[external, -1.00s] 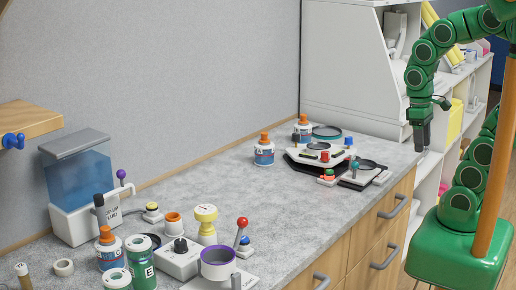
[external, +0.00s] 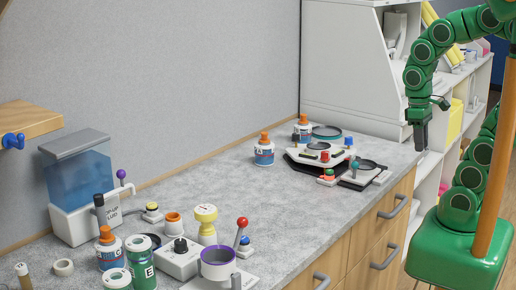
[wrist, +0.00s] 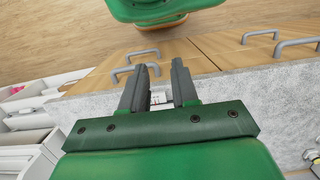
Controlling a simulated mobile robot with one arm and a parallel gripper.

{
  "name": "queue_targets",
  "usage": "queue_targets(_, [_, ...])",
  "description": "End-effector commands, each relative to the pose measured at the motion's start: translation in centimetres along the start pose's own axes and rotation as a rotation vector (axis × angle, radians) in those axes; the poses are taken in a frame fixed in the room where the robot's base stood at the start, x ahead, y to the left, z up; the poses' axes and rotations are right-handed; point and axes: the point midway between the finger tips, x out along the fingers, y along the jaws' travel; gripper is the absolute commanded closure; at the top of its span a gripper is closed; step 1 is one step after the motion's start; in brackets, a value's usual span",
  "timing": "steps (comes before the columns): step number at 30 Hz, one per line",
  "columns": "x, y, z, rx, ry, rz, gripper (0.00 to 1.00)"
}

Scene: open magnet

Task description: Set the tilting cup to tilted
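What looks like the tilting cup is a purple-rimmed cup (external: 217,263) on a pale base at the front of the counter in the external view. It appears upright, with its opening facing up. A lever with a red ball (external: 242,222) stands beside it. My gripper (external: 420,146) is far from it, pointing down by the counter's far right end. In the wrist view my gripper (wrist: 159,82) has its two dark fingers apart, with nothing held between them. The cup is not recognisable in the wrist view.
The grey counter (external: 215,180) has a clear middle stretch. A blue water tank (external: 80,180), a white dial box (external: 180,262) and several bottles crowd around the cup. A white station (external: 315,160) stands at the far end. Drawer handles (external: 392,207) stick out along the front.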

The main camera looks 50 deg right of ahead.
Motion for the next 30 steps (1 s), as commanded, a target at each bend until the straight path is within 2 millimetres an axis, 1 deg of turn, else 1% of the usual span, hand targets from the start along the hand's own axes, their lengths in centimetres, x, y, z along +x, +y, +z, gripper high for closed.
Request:
queue_targets(1, [0.0,-0.4,-0.2,-0.001,-0.006,-0.011,0.79])
queue_targets(5, [0.1,-2.1,-1.2,-0.001,-0.027,-0.056,0.99])
queue_targets(6, [0.1,-2.8,-1.5,-0.001,-0.035,-0.074,1.00])
queue_targets(30, [-0.4,-17.6,-8.4,0.076,-0.266,-0.448,1.00])
